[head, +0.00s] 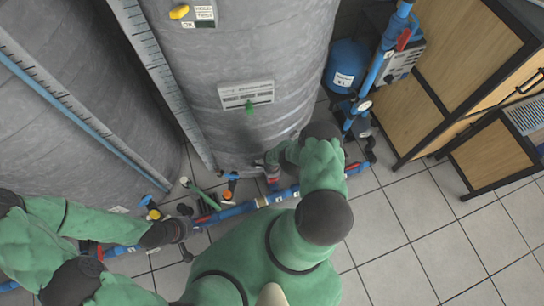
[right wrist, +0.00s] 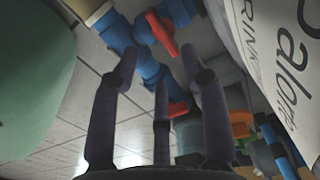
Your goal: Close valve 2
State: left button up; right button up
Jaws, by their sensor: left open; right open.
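My right gripper (right wrist: 162,72) is open, its dark fingers spread in the right wrist view. A red valve handle (right wrist: 163,36) on blue pipework shows beyond the fingertips, between the two outer fingers. A second red handle (right wrist: 178,109) shows lower, partly behind the fingers. No gap or contact can be judged, and no number is readable to tell which is valve 2. In the head view my right gripper (head: 266,166) is low at the foot of the middle tank, partly hidden by my green arm. My left gripper (head: 183,229) is open near the floor pipe at left.
A grey tank (head: 235,60) stands behind the pipework, another (head: 70,90) at left. A blue floor pipe (head: 240,209) runs across below them. A blue pump vessel (head: 346,65) and wooden cabinet (head: 440,60) stand at right. The tiled floor (head: 410,235) at lower right is clear.

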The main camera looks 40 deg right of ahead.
jog(key=shift+r, duration=2)
